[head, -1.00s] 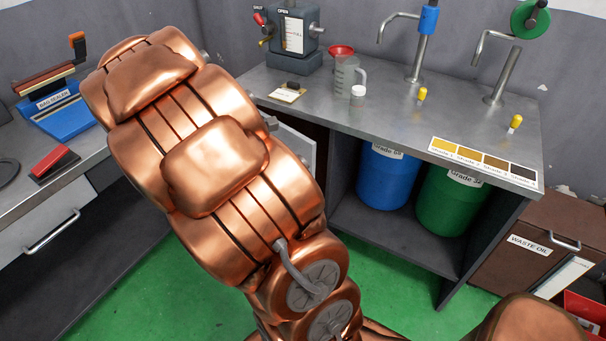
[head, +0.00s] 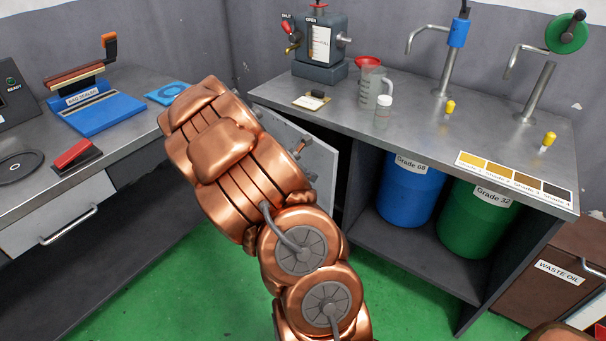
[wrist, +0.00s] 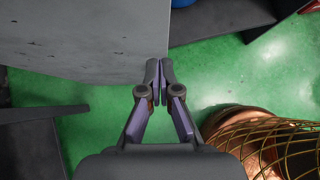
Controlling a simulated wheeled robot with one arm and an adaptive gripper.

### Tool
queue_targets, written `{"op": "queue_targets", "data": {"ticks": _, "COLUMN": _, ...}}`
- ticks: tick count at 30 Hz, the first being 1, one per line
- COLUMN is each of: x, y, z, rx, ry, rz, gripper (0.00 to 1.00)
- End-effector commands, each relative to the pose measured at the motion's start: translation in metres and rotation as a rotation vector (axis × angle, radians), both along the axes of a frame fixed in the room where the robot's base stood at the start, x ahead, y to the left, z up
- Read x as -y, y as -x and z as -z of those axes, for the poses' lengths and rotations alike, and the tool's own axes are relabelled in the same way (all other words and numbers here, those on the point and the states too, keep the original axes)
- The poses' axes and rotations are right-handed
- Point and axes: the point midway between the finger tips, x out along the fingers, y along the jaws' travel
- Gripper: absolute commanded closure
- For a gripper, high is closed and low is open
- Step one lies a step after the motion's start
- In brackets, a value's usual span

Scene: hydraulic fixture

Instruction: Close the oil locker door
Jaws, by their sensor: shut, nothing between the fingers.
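The oil locker door (head: 318,165) is a grey panel standing open under the left end of the metal bench. Its left part is hidden behind my copper arm in the head view. In the wrist view a large grey panel (wrist: 80,40), which looks like the door, fills the upper left. My gripper (wrist: 160,66) is shut and empty, its fingertips at the panel's right edge. I cannot tell whether they touch it. The gripper is hidden in the head view.
A blue drum (head: 410,192) and a green drum (head: 478,220) stand in the open bay under the bench (head: 425,125). A waste oil cabinet (head: 562,268) is at the right, and a side counter with a drawer (head: 55,215) at the left. Green floor lies between.

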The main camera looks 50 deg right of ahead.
Motion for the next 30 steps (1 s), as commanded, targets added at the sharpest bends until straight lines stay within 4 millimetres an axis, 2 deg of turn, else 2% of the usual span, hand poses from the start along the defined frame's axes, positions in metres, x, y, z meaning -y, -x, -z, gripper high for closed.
{"op": "queue_targets", "data": {"ticks": 5, "x": 0.020, "y": 0.005, "z": 0.020, "rx": -0.002, "ry": -0.002, "rz": 0.001, "gripper": 1.00}}
{"op": "queue_targets", "data": {"ticks": 15, "x": 0.053, "y": 0.011, "z": 0.019, "rx": 0.000, "ry": -0.001, "rz": 0.001, "gripper": 1.00}}
{"op": "queue_targets", "data": {"ticks": 30, "x": 0.059, "y": 0.012, "z": 0.019, "rx": -0.001, "ry": -0.001, "rz": -0.001, "gripper": 1.00}}
